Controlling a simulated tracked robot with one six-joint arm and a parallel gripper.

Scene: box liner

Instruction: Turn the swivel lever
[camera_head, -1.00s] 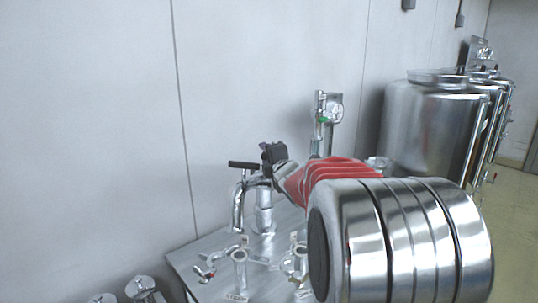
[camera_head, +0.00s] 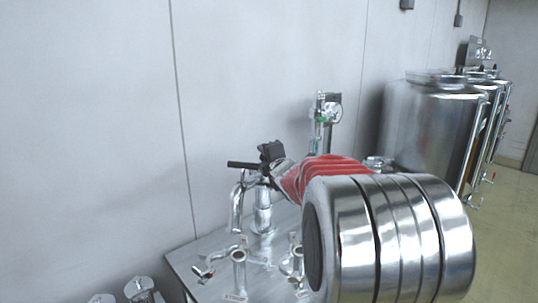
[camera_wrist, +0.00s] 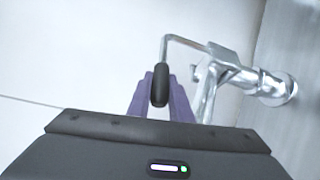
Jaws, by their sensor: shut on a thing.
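The swivel lever is a bent metal rod with a black grip (camera_wrist: 159,85), attached to a shiny metal tap (camera_wrist: 264,88) on the right of the wrist view. My gripper (camera_wrist: 161,92) has purple fingers on both sides of the black grip and is shut on it. In the head view the tap (camera_head: 262,210) stands upright on the metal table, with a curved spout at its left. A black bar (camera_head: 243,165), apparently the lever grip, points left from its top. My gripper's dark body (camera_head: 271,152) is just right of the bar; its fingers are hidden there.
The metal table (camera_head: 208,257) also carries small pipe fittings (camera_head: 239,268) in front of the tap. A fitting with a gauge (camera_head: 332,112) stands behind my arm. Steel tanks (camera_head: 425,120) stand at the right. A plain wall is close behind the table.

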